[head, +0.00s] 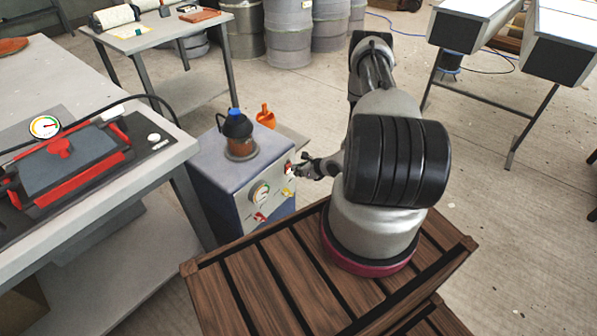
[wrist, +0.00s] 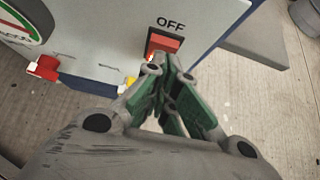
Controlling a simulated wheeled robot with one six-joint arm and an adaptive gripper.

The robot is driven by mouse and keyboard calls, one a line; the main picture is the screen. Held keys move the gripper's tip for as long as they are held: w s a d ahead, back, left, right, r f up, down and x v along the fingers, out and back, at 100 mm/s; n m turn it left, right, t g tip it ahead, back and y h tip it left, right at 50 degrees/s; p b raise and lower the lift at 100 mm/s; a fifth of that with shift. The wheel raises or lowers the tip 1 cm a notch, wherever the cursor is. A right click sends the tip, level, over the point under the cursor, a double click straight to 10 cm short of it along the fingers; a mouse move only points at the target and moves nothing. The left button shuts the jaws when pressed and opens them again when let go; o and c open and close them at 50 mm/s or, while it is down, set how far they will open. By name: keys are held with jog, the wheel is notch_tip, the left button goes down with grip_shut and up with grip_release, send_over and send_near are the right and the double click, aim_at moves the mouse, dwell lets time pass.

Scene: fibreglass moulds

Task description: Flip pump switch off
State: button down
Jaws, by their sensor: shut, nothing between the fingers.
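The pump is a blue-grey box (head: 235,182) standing on the floor beside the workbench. On its front panel is a red rocker switch (wrist: 164,42) in a dark frame, with "OFF" printed above it. The switch also shows small in the head view (head: 289,168). My gripper (wrist: 170,65) is shut and empty, its tips right at the lower edge of the switch. I cannot tell if they touch it. The fingertips hide the lower part of the switch, so its position is unclear. In the head view my gripper (head: 303,167) reaches the panel from the right.
The panel also carries a round gauge (head: 260,193), a red valve handle (head: 260,217) and a yellow one (wrist: 128,82). A dark jar with a blue cap (head: 236,125) stands on the box. The workbench (head: 150,190) is close on the left.

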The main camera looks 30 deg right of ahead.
jog(key=shift+w+a+r, duration=0.15)
jog(key=shift+w, duration=0.2)
jog(key=shift+r, duration=0.1)
jog(key=shift+r, duration=0.75)
